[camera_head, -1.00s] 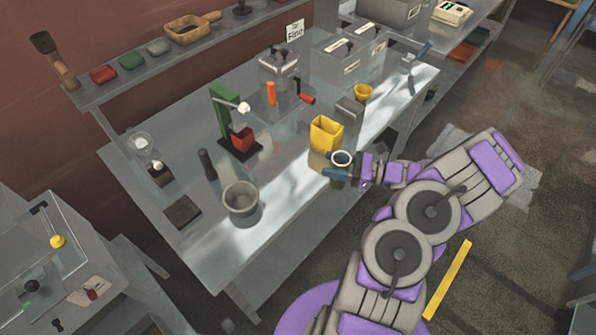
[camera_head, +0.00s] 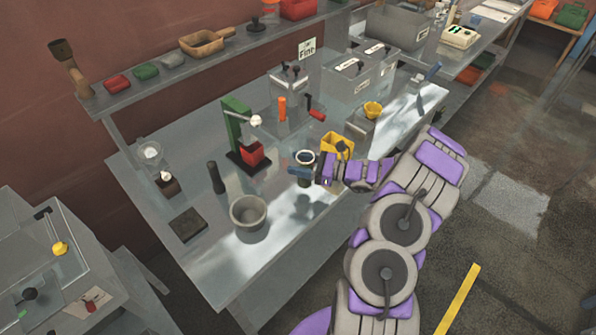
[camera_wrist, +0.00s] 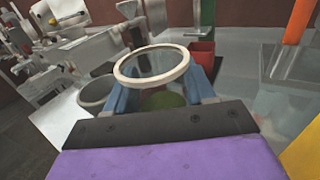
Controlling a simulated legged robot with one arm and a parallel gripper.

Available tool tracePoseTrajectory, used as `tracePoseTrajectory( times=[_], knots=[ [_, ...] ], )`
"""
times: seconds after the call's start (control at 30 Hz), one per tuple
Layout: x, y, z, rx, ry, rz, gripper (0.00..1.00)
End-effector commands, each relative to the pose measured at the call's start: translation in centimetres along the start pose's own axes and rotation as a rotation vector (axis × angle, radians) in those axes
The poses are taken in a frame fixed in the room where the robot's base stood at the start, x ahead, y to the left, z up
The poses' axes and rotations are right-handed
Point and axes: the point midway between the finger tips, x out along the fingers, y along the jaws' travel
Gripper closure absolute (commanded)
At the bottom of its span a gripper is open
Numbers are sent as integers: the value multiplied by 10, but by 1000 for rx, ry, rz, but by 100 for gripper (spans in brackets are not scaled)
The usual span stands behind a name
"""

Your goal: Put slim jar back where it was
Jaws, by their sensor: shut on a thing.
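The slim jar (camera_head: 305,158) is held upright in my gripper (camera_head: 303,173), above the table. It looks like a clear jar with a pale round rim. In the wrist view the jar (camera_wrist: 152,66) sits between the two blue fingers of my gripper (camera_wrist: 160,98), with something greenish showing through or inside its lower part. The fingers are shut on it. The jar's base is hidden in the wrist view.
A grey pot (camera_head: 248,215), a dark pestle (camera_head: 216,178) and a dark square pad (camera_head: 188,225) stand left of my gripper. A green stand with a red cup (camera_head: 251,155) is behind. A yellow container (camera_head: 334,146) is close by on the right. The front tabletop is clear.

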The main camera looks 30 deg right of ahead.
Motion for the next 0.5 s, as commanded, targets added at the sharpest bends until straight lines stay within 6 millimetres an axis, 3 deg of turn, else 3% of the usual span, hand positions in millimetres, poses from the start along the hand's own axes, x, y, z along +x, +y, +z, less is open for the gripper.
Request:
tracePoseTrajectory(
  times=[0.07, 0.23, 0.5],
  knots=[
    [9, -3, -4, 1, 0, 4, 81],
    [5, -3, -34, 7, -2, 1, 81],
    [6, -2, -36, 1, -2, 2, 81]
  ],
)
